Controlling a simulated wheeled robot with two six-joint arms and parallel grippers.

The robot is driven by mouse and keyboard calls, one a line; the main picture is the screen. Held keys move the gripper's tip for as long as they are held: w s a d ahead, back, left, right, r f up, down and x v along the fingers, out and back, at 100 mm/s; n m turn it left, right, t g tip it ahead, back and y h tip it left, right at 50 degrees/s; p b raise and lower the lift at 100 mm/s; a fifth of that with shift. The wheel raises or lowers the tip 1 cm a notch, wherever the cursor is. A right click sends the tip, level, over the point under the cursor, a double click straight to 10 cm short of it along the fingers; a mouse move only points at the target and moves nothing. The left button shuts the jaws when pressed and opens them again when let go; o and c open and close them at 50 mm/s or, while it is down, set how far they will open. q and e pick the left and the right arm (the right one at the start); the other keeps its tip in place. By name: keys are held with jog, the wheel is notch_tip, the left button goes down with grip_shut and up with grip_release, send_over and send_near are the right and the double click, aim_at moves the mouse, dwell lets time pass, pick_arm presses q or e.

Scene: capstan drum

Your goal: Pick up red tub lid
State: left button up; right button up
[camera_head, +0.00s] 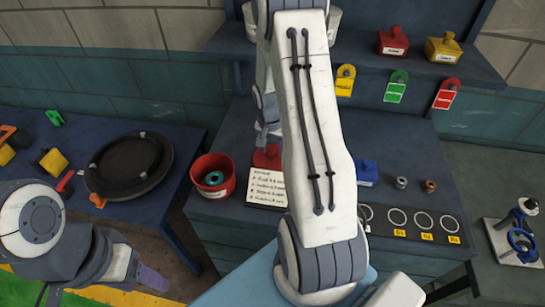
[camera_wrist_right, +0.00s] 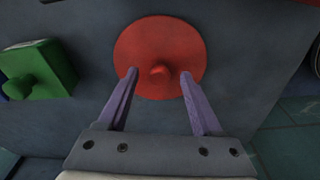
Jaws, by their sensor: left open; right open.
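The red tub lid (camera_wrist_right: 160,45) is a flat red disc with a small knob, seen from above in the right wrist view. In the head view it shows partly (camera_head: 267,157) on the workbench, beside the arm that hides the rest. My right gripper (camera_wrist_right: 159,74) is open, its purple fingers over the lid's near half, one on each side of the knob. I cannot tell whether the fingertips touch it. The open red tub (camera_head: 213,176) stands left of the lid with a teal ring inside. My left gripper (camera_head: 150,281) is open and empty at the lower left.
A written card (camera_head: 267,187) lies just in front of the lid. A green knobbed block (camera_wrist_right: 38,68) is left of the lid in the wrist view. A blue block (camera_head: 367,172), metal parts and rings lie to the right. A black round tray (camera_head: 128,165) is on the left table.

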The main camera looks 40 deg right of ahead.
grip_shut()
